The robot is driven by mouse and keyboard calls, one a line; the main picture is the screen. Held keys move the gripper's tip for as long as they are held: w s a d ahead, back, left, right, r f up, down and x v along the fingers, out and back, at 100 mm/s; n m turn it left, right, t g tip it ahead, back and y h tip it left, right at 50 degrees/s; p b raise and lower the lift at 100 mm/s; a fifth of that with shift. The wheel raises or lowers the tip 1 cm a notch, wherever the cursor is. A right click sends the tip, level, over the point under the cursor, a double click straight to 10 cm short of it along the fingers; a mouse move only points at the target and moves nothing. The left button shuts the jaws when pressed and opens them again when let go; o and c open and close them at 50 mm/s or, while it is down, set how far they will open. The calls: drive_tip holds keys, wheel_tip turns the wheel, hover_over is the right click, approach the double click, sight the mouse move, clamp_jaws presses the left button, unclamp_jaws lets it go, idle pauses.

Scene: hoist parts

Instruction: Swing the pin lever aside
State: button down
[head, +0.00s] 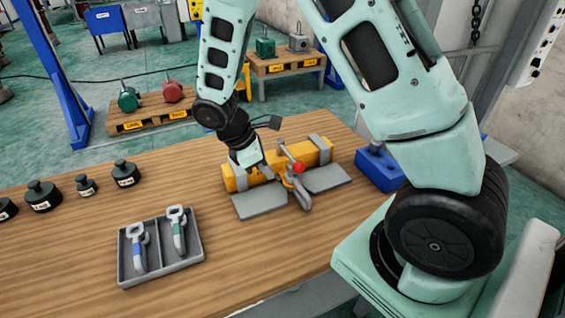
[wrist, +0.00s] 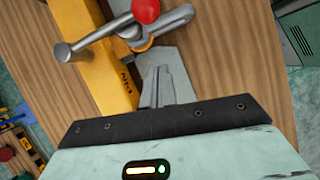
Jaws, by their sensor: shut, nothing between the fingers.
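The pin lever is a grey rod with a red ball knob (head: 299,167), mounted at the yellow beam (head: 240,180) on the table. In the wrist view the red knob (wrist: 146,10) is at the top edge, and grey rods (wrist: 95,36) cross over the yellow beam (wrist: 105,70). My gripper (head: 264,172) is over the beam, just left of the lever in the head view. In the wrist view its fingers (wrist: 158,75) are together and empty, pointing toward the rods, with a gap visible in the picture. Whether the fingertips touch the beam cannot be told.
Grey plates (head: 260,201) lie under the beam. Several dark weights (head: 125,173) stand on the left. A blue block (head: 380,168) is right of the beam. The wooden table (head: 270,260) is clear in front.

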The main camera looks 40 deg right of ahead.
sight(289, 155)
drive_tip(key=d, duration=0.1)
drive_tip(key=s+d, duration=0.1)
drive_tip(key=s+d+p, duration=0.1)
drive_tip(key=shift+d+r, duration=0.3)
drive_tip(key=shift+d, duration=0.05)
drive_tip(key=shift+d, duration=0.1)
